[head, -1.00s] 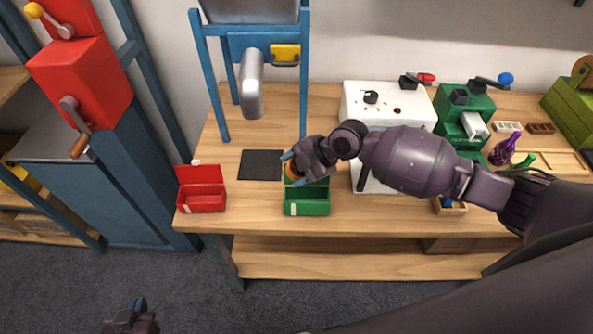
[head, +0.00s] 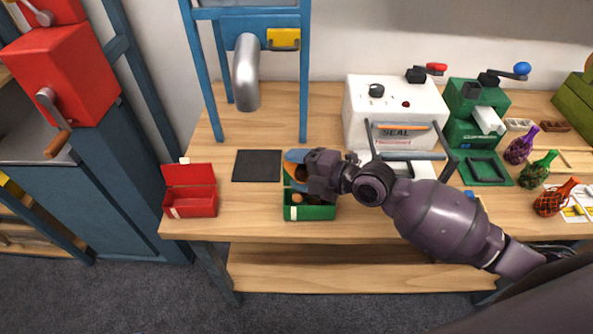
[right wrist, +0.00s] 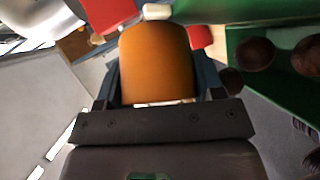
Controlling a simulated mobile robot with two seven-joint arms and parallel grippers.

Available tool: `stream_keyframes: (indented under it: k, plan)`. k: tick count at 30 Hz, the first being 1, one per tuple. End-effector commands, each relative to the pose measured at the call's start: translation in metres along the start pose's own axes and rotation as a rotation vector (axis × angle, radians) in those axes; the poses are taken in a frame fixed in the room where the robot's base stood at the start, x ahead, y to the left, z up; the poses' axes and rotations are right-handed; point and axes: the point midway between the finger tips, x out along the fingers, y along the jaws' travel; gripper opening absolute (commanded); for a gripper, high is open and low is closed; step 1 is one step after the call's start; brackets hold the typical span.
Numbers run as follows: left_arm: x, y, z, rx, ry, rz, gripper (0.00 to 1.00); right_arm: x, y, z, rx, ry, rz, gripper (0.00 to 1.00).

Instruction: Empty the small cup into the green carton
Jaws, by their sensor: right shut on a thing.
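My right gripper (head: 292,170) is over the back of the open green carton (head: 310,212) at the table's front. It is shut on the small orange cup (right wrist: 157,62), which fills the space between the fingers in the right wrist view. In the head view the gripper mostly hides the cup. The green carton also shows at the right of the wrist view (right wrist: 268,95), close beside the cup. Several dark brown chestnuts (right wrist: 255,53) show against its green inside. I cannot see into the cup. My left gripper is out of view.
An open red carton (head: 190,203) stands to the left, with a black mat (head: 257,165) between the cartons at the back. A white sealing machine (head: 395,105) and a green machine (head: 470,125) stand to the right. Netted bags (head: 540,170) lie at the right end.

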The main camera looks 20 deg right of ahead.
Motion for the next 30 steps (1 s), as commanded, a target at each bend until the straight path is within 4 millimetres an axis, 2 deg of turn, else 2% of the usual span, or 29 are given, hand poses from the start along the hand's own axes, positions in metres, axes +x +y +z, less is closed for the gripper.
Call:
stream_keyframes:
  k: [1,3,11,18,24,30]
  plan:
    - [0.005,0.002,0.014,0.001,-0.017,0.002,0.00,0.002,-0.011,0.001,-0.006,0.001,0.019,0.16]
    - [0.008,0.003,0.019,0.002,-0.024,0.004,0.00,0.001,-0.013,0.001,-0.030,0.000,0.053,0.16]
    - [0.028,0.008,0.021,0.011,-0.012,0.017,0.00,0.000,-0.017,0.000,-0.106,0.001,0.168,0.16]
    - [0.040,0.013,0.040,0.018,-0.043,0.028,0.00,-0.003,-0.022,-0.002,-0.184,0.004,0.294,0.16]
    - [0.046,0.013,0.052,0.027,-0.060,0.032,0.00,-0.007,-0.018,-0.005,-0.266,0.002,0.422,0.16]
    - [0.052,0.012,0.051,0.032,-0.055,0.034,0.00,-0.011,-0.013,-0.007,-0.325,0.002,0.509,0.16]
